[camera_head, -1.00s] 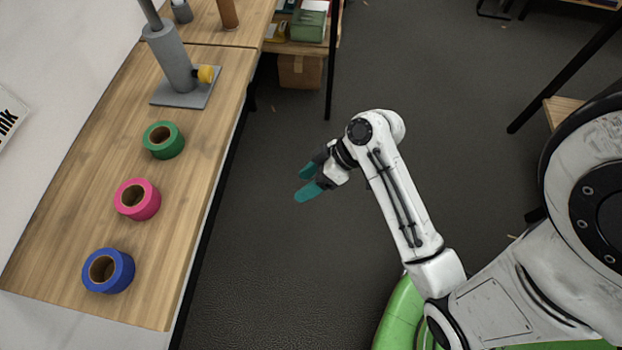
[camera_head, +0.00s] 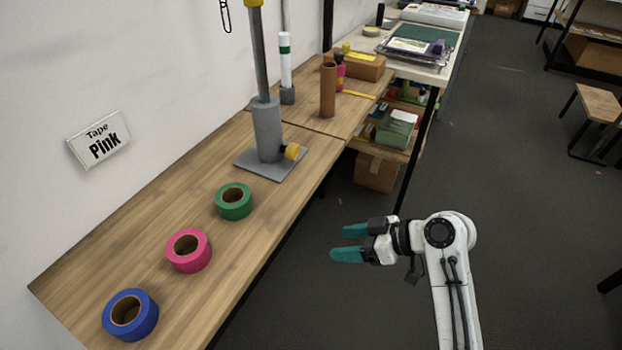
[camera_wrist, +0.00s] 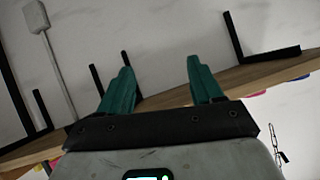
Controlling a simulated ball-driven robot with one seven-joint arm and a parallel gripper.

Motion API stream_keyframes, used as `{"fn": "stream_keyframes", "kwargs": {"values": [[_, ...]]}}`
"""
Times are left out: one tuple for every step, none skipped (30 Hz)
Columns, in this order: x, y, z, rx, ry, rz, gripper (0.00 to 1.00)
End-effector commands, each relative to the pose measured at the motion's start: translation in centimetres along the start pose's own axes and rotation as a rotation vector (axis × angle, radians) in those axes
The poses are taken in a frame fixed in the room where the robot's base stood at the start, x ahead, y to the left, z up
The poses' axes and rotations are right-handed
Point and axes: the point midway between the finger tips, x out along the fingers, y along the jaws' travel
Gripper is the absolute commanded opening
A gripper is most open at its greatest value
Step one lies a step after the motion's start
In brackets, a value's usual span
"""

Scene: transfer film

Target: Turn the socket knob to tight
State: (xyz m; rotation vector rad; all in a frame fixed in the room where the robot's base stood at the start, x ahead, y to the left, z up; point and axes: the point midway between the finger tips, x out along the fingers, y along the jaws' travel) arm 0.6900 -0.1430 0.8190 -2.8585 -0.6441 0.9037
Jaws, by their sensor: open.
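The socket is a grey upright cylinder (camera_head: 267,130) on a square grey base plate (camera_head: 255,165), standing on the wooden bench, with a thinner grey pole rising from it. Its yellow knob (camera_head: 291,152) sticks out low on the right side, facing the aisle. My gripper (camera_head: 347,243) is open and empty, out over the floor to the right of the bench, apart from the knob. Its teal fingers also show in the wrist view (camera_wrist: 158,85), spread with nothing between them. The knob cannot be made out in the wrist view.
Green (camera_head: 233,202), pink (camera_head: 189,251) and blue (camera_head: 131,314) tape rolls stand in a row on the wooden bench (camera_head: 100,258). A "Tape Pink" sign (camera_head: 99,139) is on the wall. A brown cylinder (camera_head: 328,91) stands behind the socket. The floor around my gripper is clear.

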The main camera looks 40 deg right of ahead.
Motion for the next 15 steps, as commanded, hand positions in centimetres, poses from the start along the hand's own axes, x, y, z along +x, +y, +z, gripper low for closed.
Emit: {"fn": "stream_keyframes", "kwargs": {"values": [[0.8, 1.8, -1.2, -0.043, 0.094, 0.024, 0.65], [0.6, 2.6, -2.6, -0.065, 0.149, 0.036, 0.65], [0.3, 3.4, -4.3, -0.095, 0.219, 0.05, 0.65], [0.0, 3.9, -5.5, -0.117, 0.268, 0.059, 0.65], [-0.3, 4.3, -6.7, -0.136, 0.315, 0.069, 0.65], [-0.8, 4.8, -8.2, -0.16, 0.373, 0.079, 0.65], [-1.2, 5.0, -9.1, -0.176, 0.41, 0.086, 0.65], [-1.6, 5.3, -10.0, -0.191, 0.445, 0.093, 0.65], [-2.1, 5.5, -11.0, -0.208, 0.484, 0.098, 0.65], [-2.5, 5.6, -11.6, -0.218, 0.509, 0.103, 0.65], [-2.8, 5.6, -12.1, -0.226, 0.529, 0.105, 0.65], [-3.1, 5.7, -12.7, -0.235, 0.549, 0.109, 0.65], [-3.3, 5.7, -13.0, -0.239, 0.561, 0.111, 0.65], [-3.4, 5.7, -13.3, -0.242, 0.57, 0.112, 0.65], [-3.4, 5.7, -13.6, -0.244, 0.576, 0.112, 0.65]]}}
